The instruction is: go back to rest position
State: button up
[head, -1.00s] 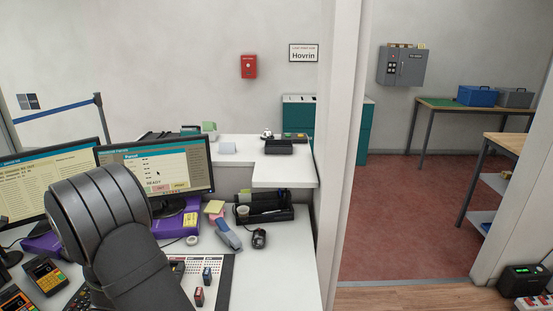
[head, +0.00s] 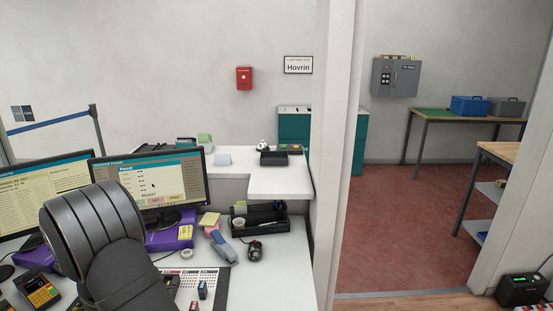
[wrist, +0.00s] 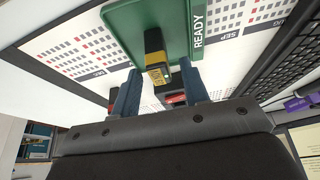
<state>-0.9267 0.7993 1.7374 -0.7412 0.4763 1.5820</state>
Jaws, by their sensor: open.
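My gripper (wrist: 160,68) shows in the wrist view, with its two blue fingers apart and open. Between and beyond the fingertips is a black upright piece with a yellow end (wrist: 157,75). It stands in front of a green plate marked READY (wrist: 150,25); I cannot tell whether the fingers touch it. A small red-and-black item (wrist: 176,98) shows lower between the fingers. In the head view my dark arm covers the lower left and the gripper is hidden behind it.
A printed calendar sheet (head: 218,275) with small stamps (head: 202,290) lies right of my arm. The desk's right front (head: 285,285) is clear.

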jog(key=v, duration=1)
jog(key=x, duration=1.1)
jog(key=shift+f, duration=0.25)
jog(key=shift+w, duration=0.15)
jog(key=r, duration=0.4)
jog(key=shift+d+r, duration=0.2)
jog(key=shift+d, duration=0.1)
jog(key=w+d+r, duration=0.3)
jog(key=d+r, duration=0.4)
jog(key=d, duration=0.4)
jog(key=w+r, duration=0.1)
jog(key=w, duration=1.9)
jog(key=shift+n, duration=0.3)
jog(key=a+f, duration=0.1)
jog(key=a, duration=0.2)
jog(key=a+f, duration=0.2)
jog(key=a, duration=0.1)
jog(key=a+f, duration=0.2)
jog(key=a, duration=0.1)
jog(key=shift+a+f, duration=0.15)
jog(key=shift+a, duration=0.15)
jog(key=shift+a+f, duration=0.35)
jog(key=shift+a, duration=0.25)
